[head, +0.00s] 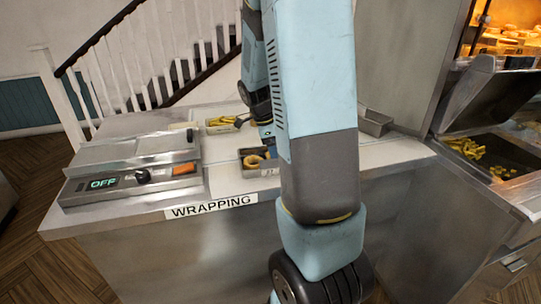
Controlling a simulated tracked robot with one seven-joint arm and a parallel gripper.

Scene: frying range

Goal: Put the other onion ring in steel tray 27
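A golden onion ring (253,161) lies in a small steel tray (262,172) on the wrapping counter, just left of my arm. My arm hides the right part of that tray. A second steel tray (212,130) behind it holds yellow fries. A third steel tray (376,124) stands at the right of the counter, and its inside is mostly hidden. I can read no tray number. My gripper (243,122) appears small and dark beside the fries tray, above the onion ring tray. My arm partly covers it, and its fingers are too unclear to tell open or shut.
A wrapping machine (132,165) with an "OFF" display takes up the counter's left side. The counter (235,187) has a clear strip at the front edge, by the "WRAPPING" label. At right are a fry bin (510,150) and a lit cabinet (515,38) with fried food.

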